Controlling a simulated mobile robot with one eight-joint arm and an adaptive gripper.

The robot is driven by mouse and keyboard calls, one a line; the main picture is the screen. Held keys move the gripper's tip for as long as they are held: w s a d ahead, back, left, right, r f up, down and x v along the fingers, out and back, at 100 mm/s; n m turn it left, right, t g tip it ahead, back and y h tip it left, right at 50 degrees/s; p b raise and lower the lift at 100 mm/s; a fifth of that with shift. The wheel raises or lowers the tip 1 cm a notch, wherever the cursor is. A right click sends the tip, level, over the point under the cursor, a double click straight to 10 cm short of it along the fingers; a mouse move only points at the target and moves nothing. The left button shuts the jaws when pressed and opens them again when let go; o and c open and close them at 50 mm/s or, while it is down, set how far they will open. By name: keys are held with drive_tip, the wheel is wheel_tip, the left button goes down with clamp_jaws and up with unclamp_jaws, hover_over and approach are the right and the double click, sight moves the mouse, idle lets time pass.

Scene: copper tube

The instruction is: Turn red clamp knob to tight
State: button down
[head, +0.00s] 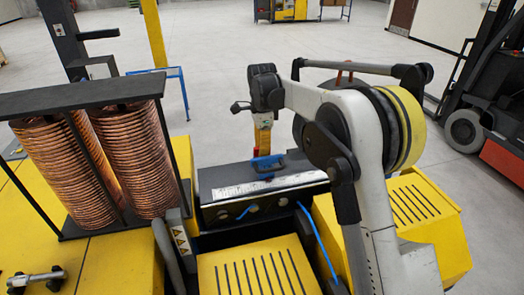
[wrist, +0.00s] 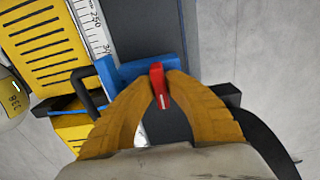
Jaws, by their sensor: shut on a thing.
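The red clamp knob (wrist: 160,87) shows in the wrist view as a narrow bar with a pale mark near its lower end. It is on a blue clamp block (wrist: 137,71), which lies across a dark rail (wrist: 148,28). My gripper (wrist: 159,79) has its two yellow-orange fingers closed in on both sides of the knob. In the head view, my gripper (head: 263,138) points down over the blue clamp block (head: 265,162) on the machine.
A white measuring scale (wrist: 93,25) runs along the rail. A black curved handle (wrist: 88,88) stands left of the clamp. Yellow slotted covers (head: 260,270) lie in front, with thin blue tubes (head: 316,240) nearby. Copper coils (head: 130,160) stand at left and a forklift (head: 495,110) at right.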

drive_tip(key=c, duration=1.4)
unclamp_jaws()
wheel_tip(320, 180, up, 12)
